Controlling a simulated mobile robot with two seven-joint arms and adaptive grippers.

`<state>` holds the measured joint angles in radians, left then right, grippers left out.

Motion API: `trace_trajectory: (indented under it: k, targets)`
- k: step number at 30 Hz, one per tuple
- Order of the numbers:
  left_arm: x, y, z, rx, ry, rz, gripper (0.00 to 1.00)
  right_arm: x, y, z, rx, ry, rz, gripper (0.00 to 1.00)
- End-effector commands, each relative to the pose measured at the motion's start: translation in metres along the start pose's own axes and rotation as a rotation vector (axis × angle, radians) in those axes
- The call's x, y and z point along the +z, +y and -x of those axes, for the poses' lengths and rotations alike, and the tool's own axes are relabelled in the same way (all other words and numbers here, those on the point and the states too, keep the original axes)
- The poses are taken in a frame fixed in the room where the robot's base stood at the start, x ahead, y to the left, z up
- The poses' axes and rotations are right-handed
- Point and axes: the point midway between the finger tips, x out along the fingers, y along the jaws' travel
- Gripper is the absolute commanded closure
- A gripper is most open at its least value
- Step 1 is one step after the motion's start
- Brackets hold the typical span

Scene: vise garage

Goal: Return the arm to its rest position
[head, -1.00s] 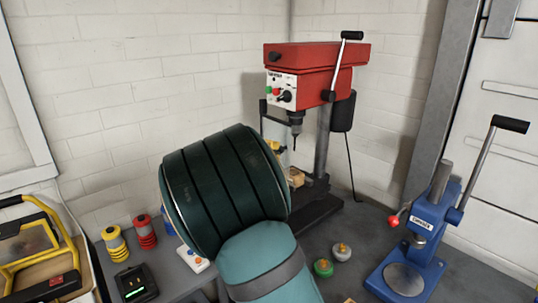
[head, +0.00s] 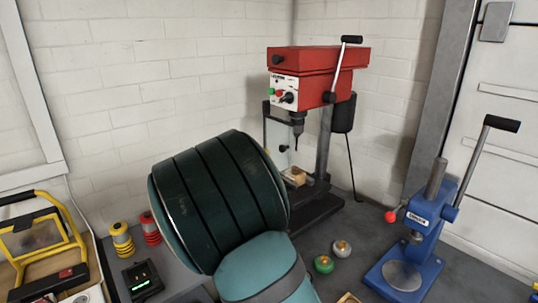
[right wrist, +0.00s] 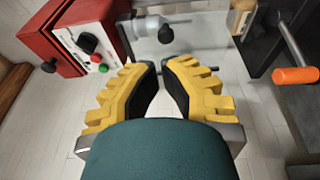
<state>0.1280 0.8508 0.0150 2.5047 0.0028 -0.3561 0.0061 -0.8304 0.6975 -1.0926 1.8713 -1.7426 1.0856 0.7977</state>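My arm (head: 222,200), with a dark green ribbed joint and a teal link, fills the lower middle of the head view. Its gripper is hidden behind it there. In the right wrist view my right gripper (right wrist: 160,66) has two yellow ribbed fingers with dark pads. A gap shows between the pads, with nothing held in it. The red drill press (head: 318,75) stands beyond the arm; its red housing is at the upper left of the right wrist view (right wrist: 70,38). My left gripper is not in view.
The press's clear guard (right wrist: 185,40) appears beyond the fingertips. A blue arbor press (head: 415,235) stands at right. Two small knobbed weights (head: 332,256) sit between the presses. Yellow and red spools (head: 121,239), a charger (head: 141,279) and a yellow work lamp (head: 45,240) are at left.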

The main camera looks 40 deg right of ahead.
Motion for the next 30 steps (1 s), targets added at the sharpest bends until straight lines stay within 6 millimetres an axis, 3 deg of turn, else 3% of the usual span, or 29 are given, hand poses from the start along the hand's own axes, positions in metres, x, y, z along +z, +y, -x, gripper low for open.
trace_trajectory:
  k: [9,15,22,26,30]
  targets:
    - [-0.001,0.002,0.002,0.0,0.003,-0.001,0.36,0.025,-0.001,0.051,-0.001,0.003,0.001,1.0]
    - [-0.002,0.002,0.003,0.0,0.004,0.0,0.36,0.033,-0.002,0.064,0.0,0.0,0.001,1.0]
    - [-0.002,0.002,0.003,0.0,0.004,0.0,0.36,0.034,-0.006,0.065,-0.012,-0.002,0.007,1.0]
    - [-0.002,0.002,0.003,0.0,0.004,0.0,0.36,0.037,-0.043,0.065,-0.119,-0.009,0.056,1.0]
    - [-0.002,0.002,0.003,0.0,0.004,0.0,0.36,0.05,-0.125,0.076,-0.373,-0.027,0.151,1.0]
